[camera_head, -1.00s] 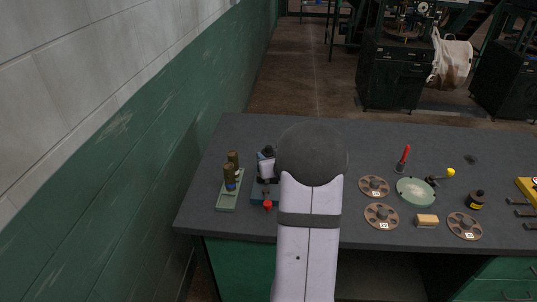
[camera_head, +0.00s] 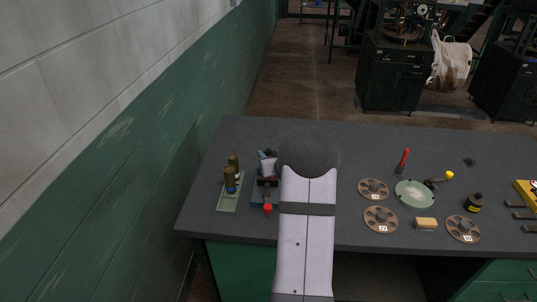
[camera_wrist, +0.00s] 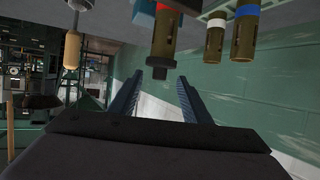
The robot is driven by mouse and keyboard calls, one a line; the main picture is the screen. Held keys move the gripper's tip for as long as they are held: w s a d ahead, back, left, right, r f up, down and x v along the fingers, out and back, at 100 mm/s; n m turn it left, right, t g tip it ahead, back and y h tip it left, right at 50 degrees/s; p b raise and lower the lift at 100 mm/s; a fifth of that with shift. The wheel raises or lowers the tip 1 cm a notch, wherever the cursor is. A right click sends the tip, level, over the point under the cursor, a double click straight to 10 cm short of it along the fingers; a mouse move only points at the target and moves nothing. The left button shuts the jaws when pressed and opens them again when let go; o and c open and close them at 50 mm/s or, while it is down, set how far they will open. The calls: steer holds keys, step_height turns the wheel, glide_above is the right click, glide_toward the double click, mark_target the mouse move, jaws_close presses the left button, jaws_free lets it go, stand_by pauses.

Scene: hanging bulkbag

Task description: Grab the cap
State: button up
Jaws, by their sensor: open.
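No object is plainly recognisable as the cap. A small round red piece (camera_head: 267,208) at the table's front left may be it, but I cannot tell. In the wrist view a brass cylinder with a red band (camera_wrist: 165,36) points its narrow dark end toward the gap between my fingers. My gripper (camera_wrist: 160,78) is open and empty, its two bluish fingers apart. In the head view my arm hides part of the area around the gripper.
Two brass cylinders stand on a green tray (camera_head: 228,207) at the left; one has a blue band (camera_head: 231,180). Right of my arm are brown discs (camera_head: 381,218), a pale green dish (camera_head: 414,194), a sponge-like block (camera_head: 425,223) and a dark bottle (camera_head: 474,202).

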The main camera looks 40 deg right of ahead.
mark_target(269, 151)
steer(key=shift+p+x, duration=0.55)
steer(key=shift+x, duration=1.3)
steer(key=shift+s, duration=0.1)
jaws_close()
